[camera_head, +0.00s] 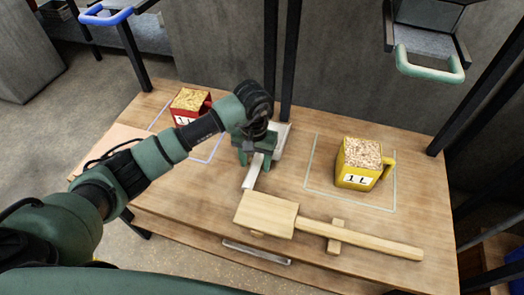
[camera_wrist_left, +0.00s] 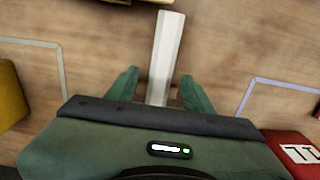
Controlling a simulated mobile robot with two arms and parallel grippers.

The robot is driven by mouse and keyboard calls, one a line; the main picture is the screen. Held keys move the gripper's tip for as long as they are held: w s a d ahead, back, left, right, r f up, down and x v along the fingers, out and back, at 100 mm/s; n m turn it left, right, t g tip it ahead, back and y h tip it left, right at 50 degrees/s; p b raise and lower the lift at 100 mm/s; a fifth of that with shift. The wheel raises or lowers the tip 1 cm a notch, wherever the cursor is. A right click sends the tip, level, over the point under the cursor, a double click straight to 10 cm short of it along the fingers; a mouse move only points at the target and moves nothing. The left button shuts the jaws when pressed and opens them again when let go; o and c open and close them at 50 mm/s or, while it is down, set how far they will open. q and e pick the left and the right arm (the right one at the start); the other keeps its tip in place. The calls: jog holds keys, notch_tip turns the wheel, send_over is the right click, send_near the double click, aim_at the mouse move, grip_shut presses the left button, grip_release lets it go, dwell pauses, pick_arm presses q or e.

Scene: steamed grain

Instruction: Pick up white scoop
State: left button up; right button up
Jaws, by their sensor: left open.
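The white scoop lies on the wooden table. Its straight pale handle (camera_head: 252,174) points toward the front of the table, and part of its body (camera_head: 283,138) shows behind my gripper. My left gripper (camera_head: 254,160) is open over the scoop, hiding its middle. In the left wrist view the handle (camera_wrist_left: 166,50) runs between the two green fingers of the gripper (camera_wrist_left: 160,82), with a gap on each side. I cannot tell how far the fingertips are above the table. My right gripper is not in view.
A yellow measuring cup (camera_head: 358,165) full of grain stands at right in a marked square. A red grain cup (camera_head: 187,106) stands at left, partly behind my arm. A wooden mallet (camera_head: 268,213) lies in front. Dark posts (camera_head: 287,60) rise behind the table.

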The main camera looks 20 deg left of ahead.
pick_arm(q)
jog(key=shift+f, duration=0.15)
grip_shut()
dwell(1.4)
